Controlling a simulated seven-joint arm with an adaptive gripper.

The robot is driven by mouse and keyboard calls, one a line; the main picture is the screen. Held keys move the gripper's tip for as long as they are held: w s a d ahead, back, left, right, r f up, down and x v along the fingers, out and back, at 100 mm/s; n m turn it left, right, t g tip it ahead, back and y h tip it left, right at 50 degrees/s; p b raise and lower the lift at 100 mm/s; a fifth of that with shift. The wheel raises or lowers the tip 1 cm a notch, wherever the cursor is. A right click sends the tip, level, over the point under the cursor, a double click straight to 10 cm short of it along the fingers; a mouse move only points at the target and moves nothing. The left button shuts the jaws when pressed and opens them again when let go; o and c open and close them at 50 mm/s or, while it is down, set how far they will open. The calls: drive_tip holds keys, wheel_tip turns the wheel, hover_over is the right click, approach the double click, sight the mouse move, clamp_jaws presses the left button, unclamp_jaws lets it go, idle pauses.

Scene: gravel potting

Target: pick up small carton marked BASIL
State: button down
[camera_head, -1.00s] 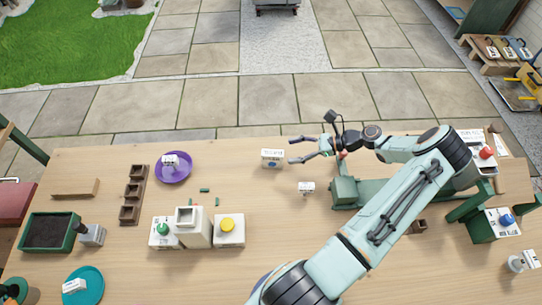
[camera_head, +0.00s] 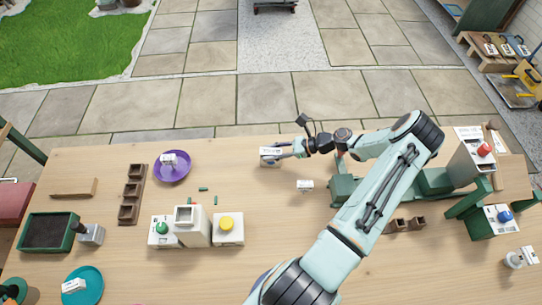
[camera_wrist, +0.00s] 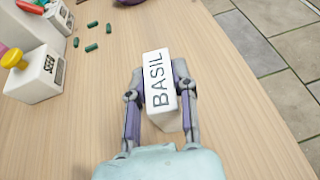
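The small white carton marked BASIL (camera_wrist: 158,80) stands between my gripper's fingers in the wrist view, its lettered top face readable. In the head view this carton (camera_head: 268,151) is near the table's far edge, partly hidden by my gripper (camera_head: 281,152). My gripper (camera_wrist: 160,82) has one finger on each side of the carton in the wrist view. Both fingers appear to press against its sides, so it looks shut on the carton. I cannot tell whether the carton's base is off the table.
Another small white carton (camera_head: 305,185) lies nearer on the table. A purple saucer (camera_head: 184,172) with a white item, a brown tray (camera_head: 131,193) and small green pieces (camera_head: 203,189) are to the left. White boxes with green and yellow knobs (camera_head: 227,231) stand nearer. Bare wood surrounds the carton.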

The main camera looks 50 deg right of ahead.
sight(271, 151)
drive_tip(key=shift+r, duration=0.15)
drive_tip(key=shift+r, duration=0.25)
wheel_tip(271, 151, up, 3)
drive_tip(key=shift+f, duration=0.15)
drive_tip(key=s+a+r, duration=0.9)
drive_tip(key=s, duration=0.1)
drive_tip(key=shift+a+r, duration=0.3)
drive_tip(key=shift+a, duration=0.05)
